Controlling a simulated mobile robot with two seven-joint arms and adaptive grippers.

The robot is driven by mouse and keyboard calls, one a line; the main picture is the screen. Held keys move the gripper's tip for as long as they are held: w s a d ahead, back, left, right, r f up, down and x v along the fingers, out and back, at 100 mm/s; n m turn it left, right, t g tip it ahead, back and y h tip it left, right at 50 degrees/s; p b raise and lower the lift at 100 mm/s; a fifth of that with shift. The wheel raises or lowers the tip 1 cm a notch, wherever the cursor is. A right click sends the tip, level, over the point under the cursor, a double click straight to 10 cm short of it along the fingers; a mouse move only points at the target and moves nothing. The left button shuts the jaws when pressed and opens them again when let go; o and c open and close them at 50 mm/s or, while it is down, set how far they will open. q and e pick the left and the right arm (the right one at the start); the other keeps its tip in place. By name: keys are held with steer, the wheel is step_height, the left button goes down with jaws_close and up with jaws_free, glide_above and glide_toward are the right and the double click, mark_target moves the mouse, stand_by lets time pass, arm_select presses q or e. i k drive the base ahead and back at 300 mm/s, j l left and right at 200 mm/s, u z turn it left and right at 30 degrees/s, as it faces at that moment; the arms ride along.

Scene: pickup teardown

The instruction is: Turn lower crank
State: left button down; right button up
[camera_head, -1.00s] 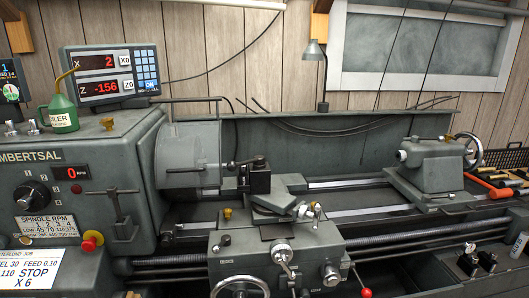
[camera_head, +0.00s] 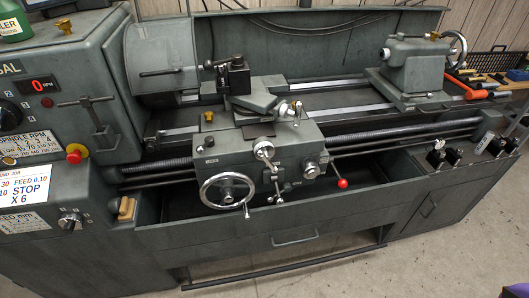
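A grey lathe fills the view. On the front of its carriage (camera_head: 240,148) sits a silver handwheel (camera_head: 228,193) with a small handle at its lower right. Up and right of it is a silver crank (camera_head: 264,150), with a thin arm reaching down. Higher, on the slide, is a smaller crank handle (camera_head: 296,111). I cannot tell from the picture which of these is the lower crank. Neither of my grippers is in view, and nothing touches these controls.
A lever with a red knob (camera_head: 342,183) sticks out right of the carriage. A chip tray (camera_head: 300,215) runs below. The tailstock (camera_head: 412,70) stands at the back right, near tools with orange handles. Concrete floor (camera_head: 440,255) is clear in front. A purple patch shows at the bottom right corner.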

mark_target(266, 156)
steer(key=i+j+u, duration=0.3)
steer(key=j+u, duration=0.1)
steer(key=u, duration=1.35)
